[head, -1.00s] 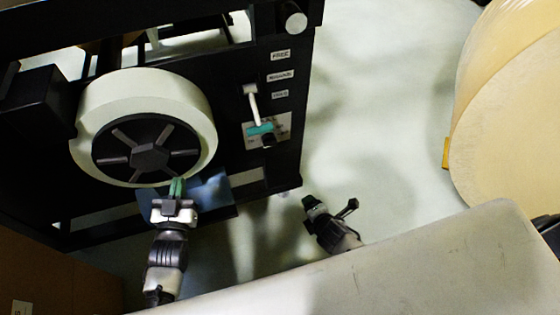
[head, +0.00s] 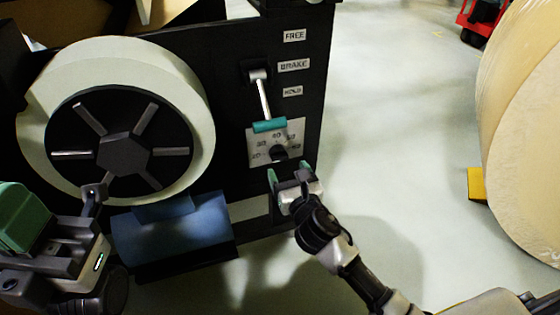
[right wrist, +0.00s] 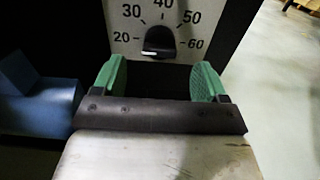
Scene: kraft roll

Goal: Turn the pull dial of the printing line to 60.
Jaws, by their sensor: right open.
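The pull dial (head: 279,153) is a black knob on a white scale plate (head: 256,150) low on the black machine panel. In the right wrist view the dial (right wrist: 159,42) sits below the 40, with 20 at left and 60 at right. A pale line shows at its lower left; I cannot tell exactly where it points. My right gripper (head: 288,174) is open just below the dial. In the right wrist view its green fingers (right wrist: 160,76) stand apart with the dial between and beyond them, not gripped. My left gripper (head: 62,240) is at the lower left, partly cut off.
A lever with a teal handle (head: 270,125) hangs just above the scale, beside labels FREE, BRAKE and HOLD (head: 292,91). A large pale roll (head: 188,80) with a black hub is at left, above a blue cylinder (head: 185,232). Open floor (head: 410,130) lies right of the machine.

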